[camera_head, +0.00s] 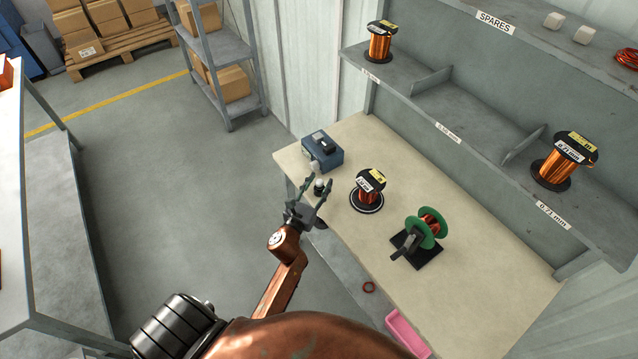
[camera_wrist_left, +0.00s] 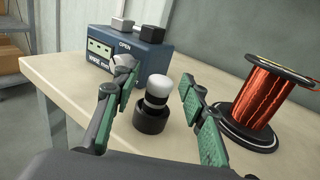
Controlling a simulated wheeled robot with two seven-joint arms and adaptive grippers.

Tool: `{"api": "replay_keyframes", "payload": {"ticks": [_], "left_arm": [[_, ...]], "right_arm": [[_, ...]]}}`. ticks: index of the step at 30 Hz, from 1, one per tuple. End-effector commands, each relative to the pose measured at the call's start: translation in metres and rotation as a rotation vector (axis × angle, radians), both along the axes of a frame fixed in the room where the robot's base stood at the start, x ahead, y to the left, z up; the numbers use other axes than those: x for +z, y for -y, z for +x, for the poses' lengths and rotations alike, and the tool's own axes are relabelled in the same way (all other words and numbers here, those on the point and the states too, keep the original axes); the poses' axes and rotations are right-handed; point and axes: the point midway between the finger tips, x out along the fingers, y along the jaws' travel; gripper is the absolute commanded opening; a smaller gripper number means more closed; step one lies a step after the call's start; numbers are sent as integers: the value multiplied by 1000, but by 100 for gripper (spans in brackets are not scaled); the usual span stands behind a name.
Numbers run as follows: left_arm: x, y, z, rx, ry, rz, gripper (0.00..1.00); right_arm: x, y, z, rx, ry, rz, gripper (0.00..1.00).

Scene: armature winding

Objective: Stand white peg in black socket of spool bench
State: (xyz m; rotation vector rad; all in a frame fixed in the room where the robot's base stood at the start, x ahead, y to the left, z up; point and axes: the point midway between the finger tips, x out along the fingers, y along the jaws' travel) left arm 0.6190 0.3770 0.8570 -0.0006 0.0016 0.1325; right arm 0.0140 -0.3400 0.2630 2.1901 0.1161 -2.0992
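The white peg (camera_wrist_left: 157,92), with a dark band and a pale rounded top, stands upright in the black socket (camera_wrist_left: 151,122) near the bench's left edge. Its lower end is hidden inside the socket. In the head view the peg (camera_head: 319,184) is small, between my left fingers. My left gripper (camera_head: 311,190) is open, with its green-padded fingers apart on either side of the peg. In the left wrist view the gripper (camera_wrist_left: 158,88) shows gaps between both fingers and the peg. My right gripper is in neither view.
On the spool bench (camera_head: 490,285), a blue box (camera_head: 322,151) stands behind the peg, a copper spool (camera_head: 369,189) to its right, and a green spool on a stand (camera_head: 427,232) farther right. A shelf (camera_head: 440,95) runs behind.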

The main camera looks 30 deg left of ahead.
Motion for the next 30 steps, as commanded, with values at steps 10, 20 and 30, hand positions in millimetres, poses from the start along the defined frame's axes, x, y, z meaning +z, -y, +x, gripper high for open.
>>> {"api": "replay_keyframes", "payload": {"ticks": [10,20,30], "left_arm": [[-2,2,-25,1,-3,1,39],[-1,8,-70,1,-2,0,39],[0,8,-75,5,-1,-10,39]], "right_arm": [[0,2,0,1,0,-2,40],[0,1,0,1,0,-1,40],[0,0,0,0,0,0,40]]}}
